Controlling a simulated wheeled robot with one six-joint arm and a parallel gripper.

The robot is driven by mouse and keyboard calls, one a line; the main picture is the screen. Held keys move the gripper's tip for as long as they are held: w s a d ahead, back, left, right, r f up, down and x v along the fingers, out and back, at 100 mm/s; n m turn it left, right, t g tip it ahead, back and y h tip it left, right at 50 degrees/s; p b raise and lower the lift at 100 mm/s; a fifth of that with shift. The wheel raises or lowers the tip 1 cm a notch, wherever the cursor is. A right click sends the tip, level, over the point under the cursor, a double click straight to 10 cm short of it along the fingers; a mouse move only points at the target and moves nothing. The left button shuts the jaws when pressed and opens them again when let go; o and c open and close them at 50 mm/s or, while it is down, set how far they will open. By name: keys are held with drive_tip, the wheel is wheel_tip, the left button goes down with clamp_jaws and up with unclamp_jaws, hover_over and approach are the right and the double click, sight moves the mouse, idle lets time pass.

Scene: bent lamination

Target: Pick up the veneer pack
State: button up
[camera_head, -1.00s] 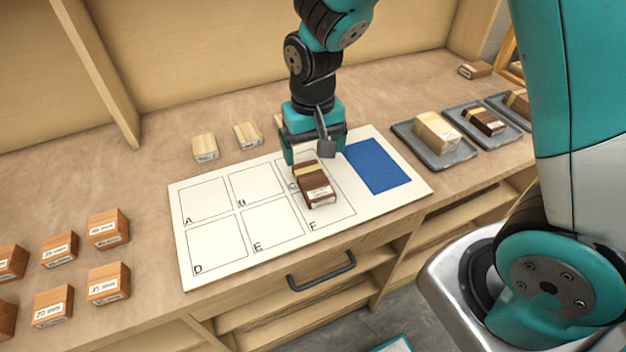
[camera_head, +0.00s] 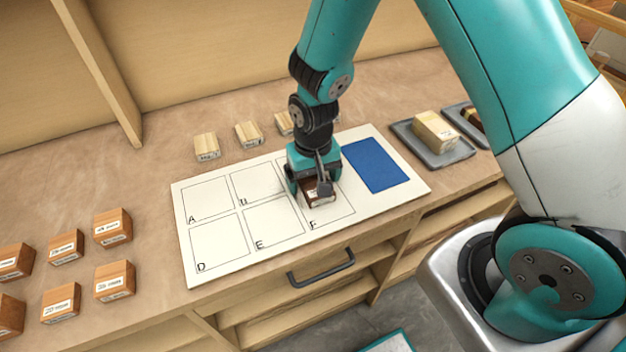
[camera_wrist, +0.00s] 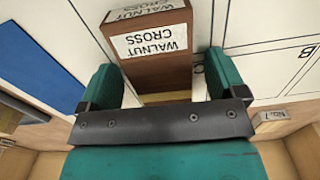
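The veneer pack (camera_head: 313,193) is a dark brown block standing on the white lettered board, around cells C and F. In the wrist view the pack (camera_wrist: 160,60) carries white labels reading "WALNUT CROSS", with a paler band at its near end. My gripper (camera_head: 310,184) is down over the pack. In the wrist view its two teal fingers (camera_wrist: 160,80) stand on either side of the near part of the pack. A gap shows between the right finger and the pack, so the gripper is open. In the head view my gripper hides much of the pack.
The white board (camera_head: 215,240) has lettered cells and a blue patch (camera_head: 375,166). Grey trays (camera_head: 408,137) at right hold blocks, one pale (camera_head: 434,130). Several orange-brown blocks (camera_head: 112,227) stand at left. Small pale blocks (camera_head: 248,134) line the back.

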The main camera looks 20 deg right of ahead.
drive_tip(key=c, duration=0.9)
